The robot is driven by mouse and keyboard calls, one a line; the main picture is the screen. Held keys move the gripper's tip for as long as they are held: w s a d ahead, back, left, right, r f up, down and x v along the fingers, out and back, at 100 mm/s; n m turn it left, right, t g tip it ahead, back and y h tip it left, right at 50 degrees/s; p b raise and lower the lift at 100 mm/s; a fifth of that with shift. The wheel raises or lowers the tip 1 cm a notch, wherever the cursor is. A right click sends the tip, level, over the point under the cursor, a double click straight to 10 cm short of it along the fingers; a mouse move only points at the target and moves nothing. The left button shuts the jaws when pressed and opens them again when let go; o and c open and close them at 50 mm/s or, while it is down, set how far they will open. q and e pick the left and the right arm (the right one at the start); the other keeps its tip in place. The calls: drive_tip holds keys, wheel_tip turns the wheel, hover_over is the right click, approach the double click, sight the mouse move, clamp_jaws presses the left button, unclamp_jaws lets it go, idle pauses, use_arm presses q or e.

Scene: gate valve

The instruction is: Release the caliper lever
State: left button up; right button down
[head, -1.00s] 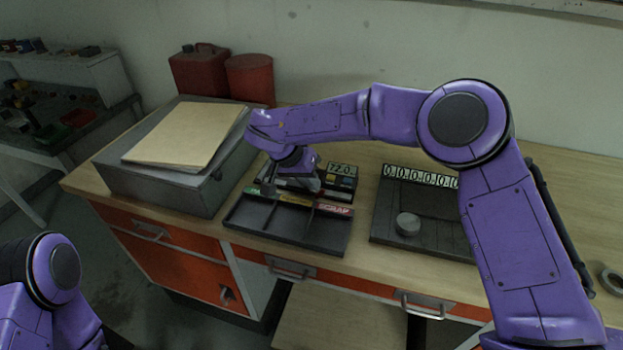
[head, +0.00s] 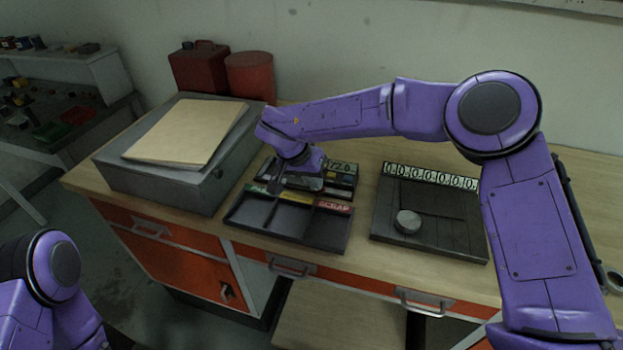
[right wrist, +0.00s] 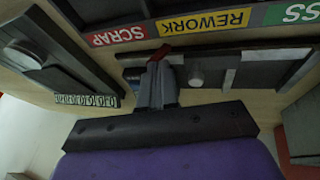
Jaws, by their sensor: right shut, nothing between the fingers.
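The dark caliper fixture (head: 340,186) with a small "72.0" display sits on the bench behind the sorting tray. It also shows in the right wrist view (right wrist: 232,70), with a round grey knob and pale jaw-like pieces. My right gripper (right wrist: 158,70) is shut and empty, at the fixture's edge beside the knob. A small red piece (right wrist: 161,54) shows at the fingertips; I cannot tell whether it is the lever or whether the fingers touch it. In the head view my right wrist hides much of the fixture. My left gripper is out of view.
The black sorting tray (head: 317,238) with SCRAP, REWORK and green labels lies just in front. A dark plate (head: 440,232) with a round grey knob and a row of zeros stands to the right. A grey box (head: 151,187) bearing a folder is to the left.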

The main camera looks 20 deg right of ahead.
sight(324, 189)
drive_tip(key=shift+s+d+y, duration=0.1)
drive_tip(key=shift+d+y, duration=0.05)
drive_tip(key=shift+y, duration=0.25)
drive_tip(key=shift+s+d+t+y, duration=0.3)
drive_tip(key=shift+d+t+y, duration=0.15)
drive_tip(key=shift+t+y, duration=0.35)
drive_tip(key=shift+s+d+f+m+t+y, duration=0.2)
drive_tip(key=shift+d+t+y, duration=0.15)
drive_tip(key=shift+y, duration=0.2)
drive_tip(key=shift+s+d+f+m+t+y, duration=0.1)
drive_tip(key=shift+s+d+m+t+y, duration=0.1)
drive_tip(key=shift+d+t+y, duration=0.25)
drive_tip(key=shift+s+d+f+m+t+y+b, duration=0.2)
drive_tip(key=shift+t+y, duration=0.1)
drive_tip(key=shift+y, duration=0.25)
drive_tip(key=shift+s+d+f+m+t+y+b, duration=0.15)
drive_tip(key=shift+t+y, duration=0.15)
drive_tip(key=shift+y, duration=0.25)
drive_tip(key=shift+s+d+f+t+y, duration=0.15)
drive_tip(key=shift+d+t+y, duration=0.05)
drive_tip(key=shift+t+y, duration=0.4)
drive_tip(key=shift+w+a+f, duration=0.2)
drive_tip(key=shift+w+a, duration=0.3)
drive_tip(key=shift+a, duration=0.2)
drive_tip(key=shift+r+p, duration=0.1)
drive_tip(key=shift+p, duration=0.25)
